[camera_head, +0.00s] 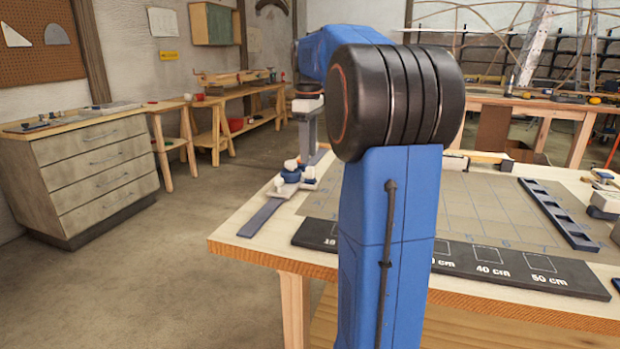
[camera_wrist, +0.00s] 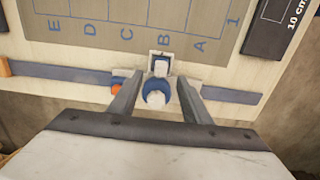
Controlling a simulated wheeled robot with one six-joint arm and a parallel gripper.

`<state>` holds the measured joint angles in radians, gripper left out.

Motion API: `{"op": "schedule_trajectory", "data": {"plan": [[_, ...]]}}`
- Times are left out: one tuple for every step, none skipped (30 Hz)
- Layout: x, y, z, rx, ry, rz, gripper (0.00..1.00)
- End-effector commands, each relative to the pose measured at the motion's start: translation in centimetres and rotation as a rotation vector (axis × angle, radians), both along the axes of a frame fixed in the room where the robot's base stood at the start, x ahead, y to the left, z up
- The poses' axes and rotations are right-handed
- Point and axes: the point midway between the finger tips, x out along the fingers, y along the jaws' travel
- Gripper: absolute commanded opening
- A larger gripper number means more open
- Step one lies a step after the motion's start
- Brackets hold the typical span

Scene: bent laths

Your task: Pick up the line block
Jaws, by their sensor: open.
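A small white block with a blue round collar and a white knob (camera_wrist: 156,98), which I take to be the line block, sits at the table edge in the wrist view. It also shows in the head view, as a blue and white fitting (camera_head: 291,176) at the table's left end. An orange part shows at its left side in the wrist view. My gripper (camera_wrist: 156,86) is open, with one finger on each side of the block. I cannot tell whether the fingers touch it. A long blue-grey strip (camera_wrist: 60,73) runs along the edge on both sides of it.
A lettered grid board (camera_wrist: 130,20) lies just beyond the block. A black centimetre-marked board (camera_head: 465,262) lies along the table's front edge. A slotted blue rack (camera_head: 560,215) lies at the right. A drawer cabinet (camera_head: 95,180) stands across open floor at left.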

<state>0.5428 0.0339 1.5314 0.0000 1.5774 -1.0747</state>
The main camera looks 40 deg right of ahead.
Motion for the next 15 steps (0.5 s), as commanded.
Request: {"op": "schedule_trajectory", "data": {"plan": [[0.0,0.0,-0.5,0.000,0.000,0.000,0.44],[0.0,0.0,-0.8,0.000,0.000,0.000,0.44],[0.0,0.0,-1.0,0.000,0.000,0.000,0.44],[0.0,0.0,-1.1,0.000,0.000,0.000,0.44],[0.0,0.0,-1.3,0.000,0.000,0.000,0.44],[0.0,0.0,-1.4,0.000,0.000,0.000,0.44],[-0.1,0.0,-1.6,0.000,0.000,0.000,0.44],[-0.1,0.0,-1.8,0.000,0.000,0.000,0.44],[-0.1,-0.1,-2.2,0.000,0.000,0.000,0.44],[-0.2,-0.1,-2.6,0.000,0.000,0.000,0.44],[-0.3,-0.1,-3.0,0.000,0.001,0.000,0.44],[-0.3,-0.1,-3.6,0.001,0.001,0.000,0.44],[-0.4,-0.1,-4.0,0.000,0.000,0.000,0.44],[-0.5,-0.2,-4.4,0.000,0.001,0.000,0.44],[-0.4,-0.2,-4.9,0.001,0.001,0.000,0.44]]}}
